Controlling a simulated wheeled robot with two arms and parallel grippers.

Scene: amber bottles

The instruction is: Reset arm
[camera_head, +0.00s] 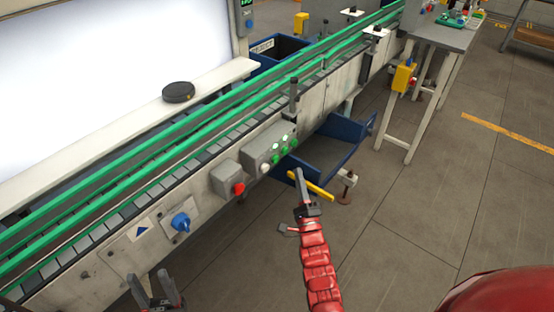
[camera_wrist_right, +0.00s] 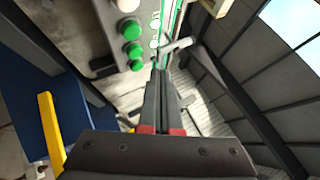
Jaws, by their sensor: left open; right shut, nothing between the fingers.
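My right gripper (camera_head: 297,172) reaches up from the bottom centre on the red arm, in front of the conveyor's side. In the right wrist view my right gripper (camera_wrist_right: 164,75) has its two dark fingers together with nothing between them. Its tips point toward the grey control box (camera_head: 270,145) with green buttons; I cannot tell the exact gap. My left gripper (camera_head: 154,285) is at the lower left edge of the head view, fingers apart and empty, in front of the conveyor. Most of the left arm is out of view. No bottle is clearly visible.
The conveyor (camera_head: 130,187) with green rails runs diagonally and its visible belt is empty. A blue bin (camera_head: 340,150) with a yellow bar (camera_head: 318,190) sits beside my right gripper. A small table (camera_head: 446,36) stands upper right. The floor (camera_head: 430,200) at right is clear.

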